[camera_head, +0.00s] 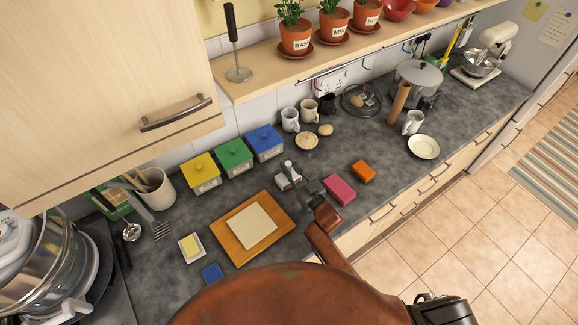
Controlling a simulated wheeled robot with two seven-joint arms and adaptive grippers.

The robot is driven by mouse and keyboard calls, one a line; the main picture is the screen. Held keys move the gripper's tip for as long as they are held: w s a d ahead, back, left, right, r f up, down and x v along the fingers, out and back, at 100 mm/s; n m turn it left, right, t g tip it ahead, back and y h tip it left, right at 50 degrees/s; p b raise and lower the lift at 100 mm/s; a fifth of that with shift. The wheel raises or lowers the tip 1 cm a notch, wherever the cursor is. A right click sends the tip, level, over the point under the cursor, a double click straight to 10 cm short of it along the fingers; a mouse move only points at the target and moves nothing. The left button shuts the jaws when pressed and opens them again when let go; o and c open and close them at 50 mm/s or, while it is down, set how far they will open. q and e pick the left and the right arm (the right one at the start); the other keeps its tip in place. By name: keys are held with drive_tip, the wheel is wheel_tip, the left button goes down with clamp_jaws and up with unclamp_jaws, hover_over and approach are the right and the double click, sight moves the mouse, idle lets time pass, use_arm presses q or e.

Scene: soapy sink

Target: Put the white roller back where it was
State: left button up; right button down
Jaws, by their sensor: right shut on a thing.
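My right gripper (291,178) is over the counter, between the cutting board and the pink sponge. It is shut on a small whitish thing (291,169), which I take to be the white roller. The gripper hides part of it, and its exact shape is too small to tell. I cannot tell whether it touches the counter. My left gripper is not in view.
A board (276,238) with a pale sheet lies to the left. Yellow (201,178), green (234,160) and blue (265,145) boxes stand behind. Pink (339,189) and orange (363,171) sponges lie right. A plate (424,147) sits farther right.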

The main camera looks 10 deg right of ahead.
drive_tip(key=shift+s+f+b, duration=0.1)
drive_tip(key=shift+f+b, duration=0.3)
drive_tip(key=shift+f, duration=0.3)
drive_tip(key=c, duration=2.1)
unclamp_jaws()
drive_tip(key=shift+f, duration=0.15)
drive_tip(key=shift+o, duration=1.4)
drive_tip(key=shift+r, duration=0.25)
drive_tip(key=shift+r, duration=0.3)
drive_tip(key=shift+r+p, duration=0.55)
drive_tip(key=shift+p, duration=0.05)
drive_tip(key=b+v, duration=0.1)
drive_tip(key=v, duration=1)
drive_tip(key=shift+s+d+f, duration=0.25)
drive_tip(key=shift+s+f, duration=0.05)
drive_tip(key=shift+s, duration=0.05)
